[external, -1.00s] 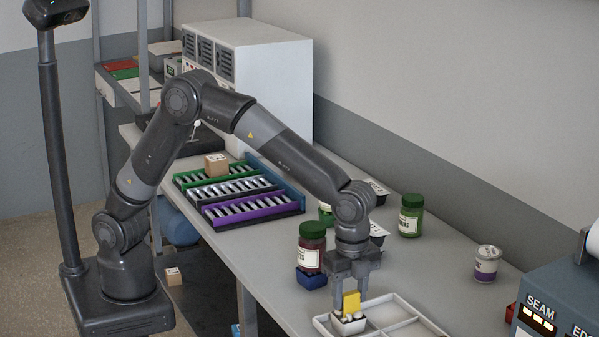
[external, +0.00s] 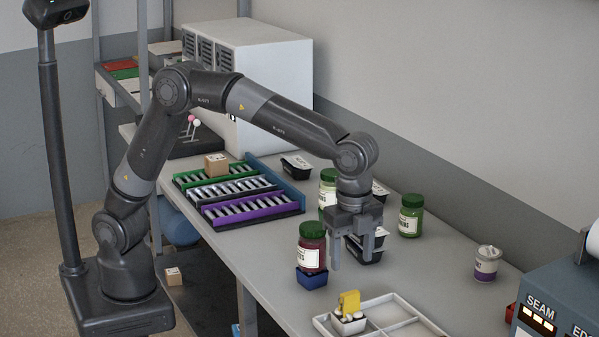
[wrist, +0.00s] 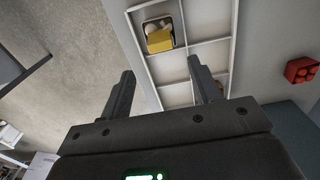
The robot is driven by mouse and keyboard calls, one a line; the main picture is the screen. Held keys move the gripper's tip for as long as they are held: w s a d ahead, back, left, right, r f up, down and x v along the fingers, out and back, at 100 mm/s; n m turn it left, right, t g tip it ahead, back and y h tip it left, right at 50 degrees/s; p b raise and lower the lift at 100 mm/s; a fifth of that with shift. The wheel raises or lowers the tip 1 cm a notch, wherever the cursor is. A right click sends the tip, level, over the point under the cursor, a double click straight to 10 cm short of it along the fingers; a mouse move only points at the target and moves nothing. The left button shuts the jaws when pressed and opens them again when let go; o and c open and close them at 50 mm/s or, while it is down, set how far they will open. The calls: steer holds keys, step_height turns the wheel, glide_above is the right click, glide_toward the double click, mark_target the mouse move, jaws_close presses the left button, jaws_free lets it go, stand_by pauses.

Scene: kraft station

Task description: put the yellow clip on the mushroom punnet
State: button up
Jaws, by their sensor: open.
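The yellow clip (external: 349,301) sits upright on the rim of the mushroom punnet (external: 347,324), a small tub with whitish mushrooms in it. The punnet stands in the left compartment of the white divided tray (external: 428,323). In the wrist view the clip (wrist: 160,41) covers the near edge of the punnet (wrist: 160,24), with pale mushrooms behind it. My gripper (external: 353,265) is open and empty, above and behind the tray, clear of the clip. Its two fingers (wrist: 163,92) show apart in the wrist view, with nothing between them.
A dark red jar (external: 312,247) on a blue block (external: 311,279) stands left of my gripper. A black tub (external: 367,248) is just behind it, and a green jar (external: 411,215) is to the right.

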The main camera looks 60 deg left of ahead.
steer(key=shift+r, duration=1.35)
steer(key=w+a+r+n+t, duration=0.1)
steer(key=a+r+n, duration=0.15)
steer(key=a, duration=0.65)
steer(key=a+r+n+t+h, duration=0.1)
steer(key=a+r+n, duration=0.15)
steer(key=a, duration=0.75)
steer(key=w+a+r+n+t, duration=0.15)
steer(key=a+n, duration=0.25)
steer(key=a, duration=0.5)
steer(key=s+a+f+n+t, duration=0.1)
steer(key=s+a+f+n, duration=0.1)
steer(key=s+a+n, duration=0.2)
steer(key=s+a+f+n+t+y, duration=0.1)
steer(key=s+a+n, duration=0.4)
steer(key=s+a, duration=0.5)
steer(key=shift+s+a+f, duration=0.25)
steer(key=shift+a+f, duration=0.65)
steer(key=shift+a, duration=2.3)
